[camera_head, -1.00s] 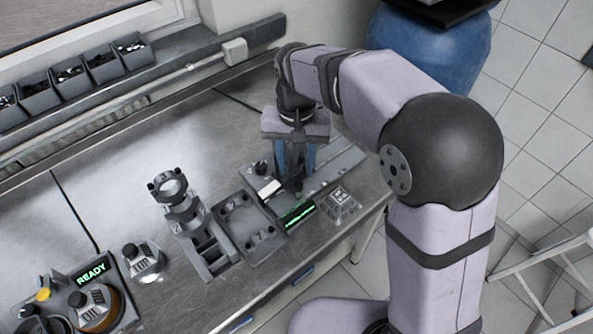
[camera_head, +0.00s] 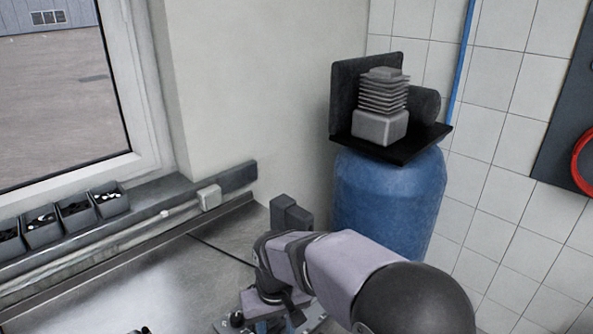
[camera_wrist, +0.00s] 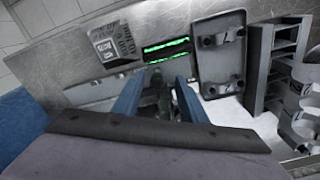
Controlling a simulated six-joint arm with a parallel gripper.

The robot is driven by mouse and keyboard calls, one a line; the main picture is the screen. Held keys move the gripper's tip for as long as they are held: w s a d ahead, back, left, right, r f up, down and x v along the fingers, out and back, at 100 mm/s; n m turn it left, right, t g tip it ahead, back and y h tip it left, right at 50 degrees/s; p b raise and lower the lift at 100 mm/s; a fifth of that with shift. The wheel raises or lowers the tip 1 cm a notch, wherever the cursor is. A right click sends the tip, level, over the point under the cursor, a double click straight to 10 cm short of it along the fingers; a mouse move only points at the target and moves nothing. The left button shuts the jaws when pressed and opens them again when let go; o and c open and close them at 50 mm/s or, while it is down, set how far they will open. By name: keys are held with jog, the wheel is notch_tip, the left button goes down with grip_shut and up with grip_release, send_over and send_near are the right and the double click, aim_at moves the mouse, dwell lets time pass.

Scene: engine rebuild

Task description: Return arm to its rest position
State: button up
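My gripper (camera_wrist: 158,98) shows in the wrist view with its two blue fingers apart. A dark part of a fixture shows between them, and I cannot tell if they touch it. In the head view only the top of the gripper and some blue of its fingers show, at the bottom edge. My arm is bent over the bench, with its lower part out of the picture.
Beyond the fingers lie a green-lit display (camera_wrist: 166,49), a dark tray (camera_wrist: 198,67) with corner posts, a small marked block (camera_wrist: 112,42) and a grey stand (camera_wrist: 258,65). A blue drum (camera_head: 392,205) stands behind my arm. Small bins (camera_head: 108,204) line the window ledge.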

jog(key=shift+n+g, duration=0.3)
jog(key=shift+n, duration=0.2)
jog(key=s+d+f, duration=0.1)
jog(key=s, duration=0.1)
jog(key=s+d+f, duration=0.1)
jog(key=s+d, duration=0.1)
jog(key=s+d+f, duration=0.1)
jog(key=shift+s+d+f, duration=0.3)
jog(key=shift+s, duration=0.1)
jog(key=s+d+m, duration=0.2)
jog(key=s+d, duration=0.1)
jog(key=d, duration=0.4)
jog(key=s+d+m, duration=0.3)
jog(key=s+d, duration=0.1)
jog(key=d, duration=0.3)
jog(key=shift+s+d+r, duration=0.25)
jog(key=shift+d+r, duration=0.15)
